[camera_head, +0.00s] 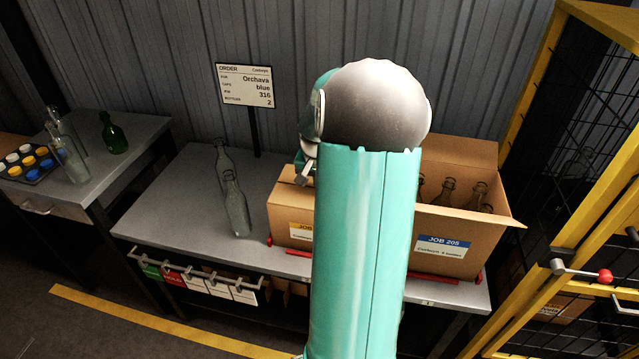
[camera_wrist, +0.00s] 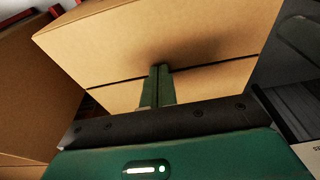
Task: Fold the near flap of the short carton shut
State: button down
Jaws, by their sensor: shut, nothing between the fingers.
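The short carton (camera_head: 288,215), with a yellow label, stands on the bench left of my arm, which hides most of it. My gripper (camera_wrist: 158,84) is shut and empty, its green fingertips at a broad cardboard panel (camera_wrist: 200,35) in the wrist view. A dark seam separates this panel from a second cardboard panel (camera_wrist: 210,82) beneath it, and a narrow dark gap shows at the left end. I cannot tell whether the fingertips touch the cardboard, or which panel is the near flap. In the head view the gripper is mostly hidden behind my arm.
A larger open carton (camera_head: 455,232) labelled JOB 205 holds several bottles at the right. Clear bottles (camera_head: 236,205) stand left of the short carton, before the order sign (camera_head: 245,85). Red rails (camera_head: 297,252) lie along the cartons. A yellow-framed cage (camera_head: 590,200) is at far right.

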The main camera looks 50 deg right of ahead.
jog(key=shift+s+a+f, duration=0.1)
jog(key=shift+a+f, duration=0.05)
jog(key=shift+f, duration=0.25)
jog(key=shift+r, duration=1.15)
notch_tip(320, 180, up, 13)
jog(key=a, duration=0.2)
jog(key=shift+s+f, duration=0.15)
jog(key=shift+s, duration=0.25)
